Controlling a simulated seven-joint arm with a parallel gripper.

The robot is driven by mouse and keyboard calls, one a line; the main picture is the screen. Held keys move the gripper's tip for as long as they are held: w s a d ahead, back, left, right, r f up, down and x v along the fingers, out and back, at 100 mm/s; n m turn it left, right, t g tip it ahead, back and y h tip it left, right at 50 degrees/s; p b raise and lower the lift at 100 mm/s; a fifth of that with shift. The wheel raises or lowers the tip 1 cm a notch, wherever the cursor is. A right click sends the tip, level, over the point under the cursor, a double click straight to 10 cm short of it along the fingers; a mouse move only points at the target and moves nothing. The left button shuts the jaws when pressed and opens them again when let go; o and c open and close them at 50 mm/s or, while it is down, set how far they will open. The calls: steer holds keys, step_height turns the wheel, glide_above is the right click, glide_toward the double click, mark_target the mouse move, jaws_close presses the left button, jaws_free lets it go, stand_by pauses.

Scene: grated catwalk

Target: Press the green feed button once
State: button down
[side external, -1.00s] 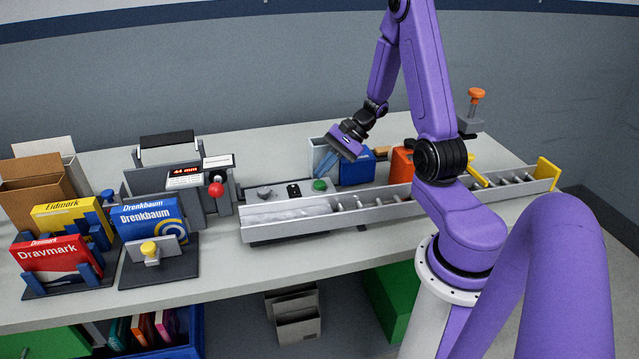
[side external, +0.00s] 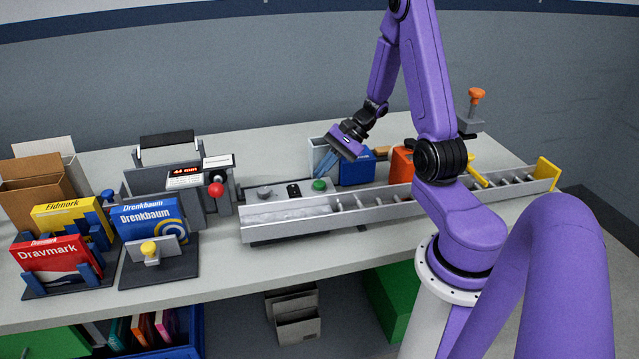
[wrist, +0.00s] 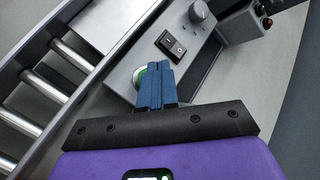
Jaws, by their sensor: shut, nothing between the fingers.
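The green feed button (side external: 319,185) sits on a grey control panel (side external: 272,196) behind the conveyor. In the wrist view the green button (wrist: 139,76) shows partly, in a pale ring, with its right side hidden behind my fingers. My gripper (side external: 321,172) hangs tilted just above the button in the side view. Its blue fingers (wrist: 157,72) are shut together with nothing between them. I cannot tell whether the fingertips touch the button.
A black rocker switch (wrist: 171,45) and a grey knob (wrist: 199,11) share the panel. The roller conveyor (side external: 400,204) runs in front. A blue box (side external: 356,170) and an orange box (side external: 401,166) stand close to the right. Boxes in blue holders stand at the left.

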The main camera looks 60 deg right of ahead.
steer(key=shift+f, duration=0.2)
stand_by(0.5)
steer(key=shift+f, duration=0.25)
